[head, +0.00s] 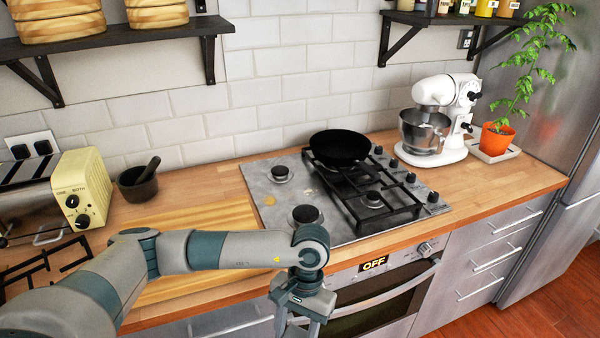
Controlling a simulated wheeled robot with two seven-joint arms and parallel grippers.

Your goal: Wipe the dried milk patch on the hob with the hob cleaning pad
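The steel hob (262,172) is set in the wooden counter. Its left half has bare burners. Small pale yellowish marks (270,200) show on its left side, and fainter ones lie near the back; I cannot tell which is the dried milk patch. I cannot make out a hob cleaning pad. My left gripper (298,326) points down in front of the counter edge, before the oven. Its fingers are apart with nothing seen between them; the tips are close to the bottom edge of the picture. My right gripper is not in view.
A black pan (340,146) sits on the grate (385,212) on the hob's right half. Another grate (45,268) lies on the left counter. A mortar (137,184), yellow toaster (82,190), stand mixer (437,120) and potted plant (497,138) stand around. The counter between mortar and hob is clear.

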